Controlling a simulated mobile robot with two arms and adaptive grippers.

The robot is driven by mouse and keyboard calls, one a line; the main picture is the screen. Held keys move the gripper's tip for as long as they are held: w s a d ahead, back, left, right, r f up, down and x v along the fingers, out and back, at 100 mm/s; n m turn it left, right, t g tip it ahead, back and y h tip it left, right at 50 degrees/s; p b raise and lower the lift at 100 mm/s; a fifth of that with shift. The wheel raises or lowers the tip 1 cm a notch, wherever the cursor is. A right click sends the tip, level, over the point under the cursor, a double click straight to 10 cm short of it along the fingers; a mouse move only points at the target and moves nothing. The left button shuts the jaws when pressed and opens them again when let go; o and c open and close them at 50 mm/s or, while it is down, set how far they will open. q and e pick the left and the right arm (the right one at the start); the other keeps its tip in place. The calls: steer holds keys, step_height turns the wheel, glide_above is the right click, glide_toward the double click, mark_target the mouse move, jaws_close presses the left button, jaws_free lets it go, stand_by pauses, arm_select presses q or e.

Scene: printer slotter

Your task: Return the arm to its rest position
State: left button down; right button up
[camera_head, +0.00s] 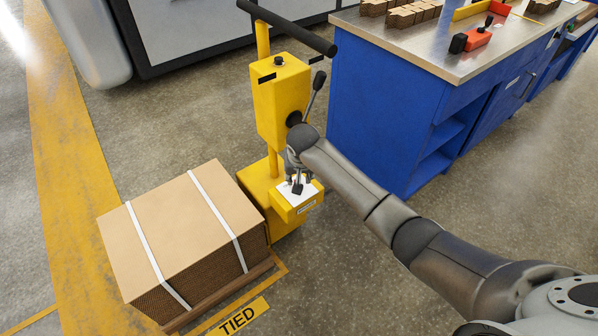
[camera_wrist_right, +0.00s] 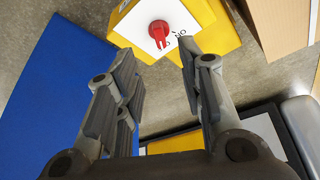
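My right arm reaches in from the lower right of the head view. Its gripper (camera_head: 298,184) hangs over the white-topped lower box of a yellow machine (camera_head: 281,100). In the right wrist view the two fingers of this gripper (camera_wrist_right: 158,68) are apart with nothing between them. A red knob (camera_wrist_right: 160,32) on the white panel (camera_wrist_right: 150,18) lies just beyond the fingertips, apart from them as far as I can tell. In the head view the knob is not visible behind the gripper. My left gripper is not in view.
A cardboard stack (camera_head: 165,235) with two white straps stands left of the yellow machine, beside a "TIED" floor label (camera_head: 239,317). A blue workbench (camera_head: 385,110) with a metal top stands right of the machine, behind my right arm. Open floor lies at the lower middle.

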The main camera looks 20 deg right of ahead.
steer(key=shift+s+r, duration=0.25)
steer(key=shift+r, duration=0.35)
steer(key=shift+f, duration=0.1)
